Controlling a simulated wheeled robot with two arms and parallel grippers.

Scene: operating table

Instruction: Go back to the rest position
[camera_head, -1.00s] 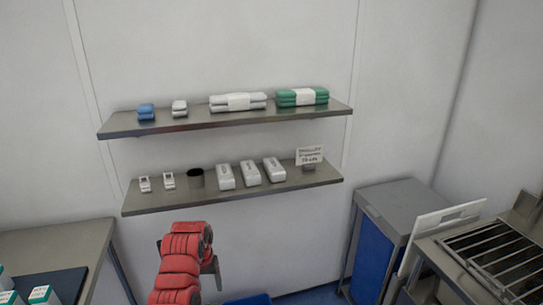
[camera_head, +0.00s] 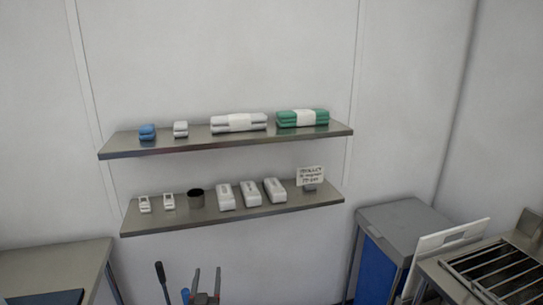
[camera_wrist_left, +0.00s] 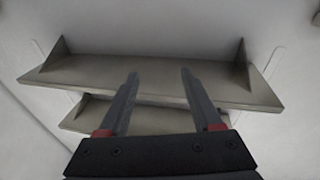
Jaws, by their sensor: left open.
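My left gripper (camera_head: 207,271) shows at the bottom edge of the head view, below the lower shelf and apart from it. Its two dark fingers point upward and stand apart with nothing between them. In the left wrist view the gripper (camera_wrist_left: 158,74) is also open and empty, with red at the finger bases. That view looks up at the undersides of the two shelves, the near one (camera_wrist_left: 80,73) large behind the fingertips. My right gripper is not in view.
The upper wall shelf (camera_head: 200,143) holds blue, white and green packs. The lower shelf (camera_head: 160,222) holds white boxes, a dark cup and a sign. A black handle (camera_head: 161,280) stands beside my gripper. A table (camera_head: 60,265) is left; a grey-topped bin (camera_head: 405,222) and a rack (camera_head: 500,270) are right.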

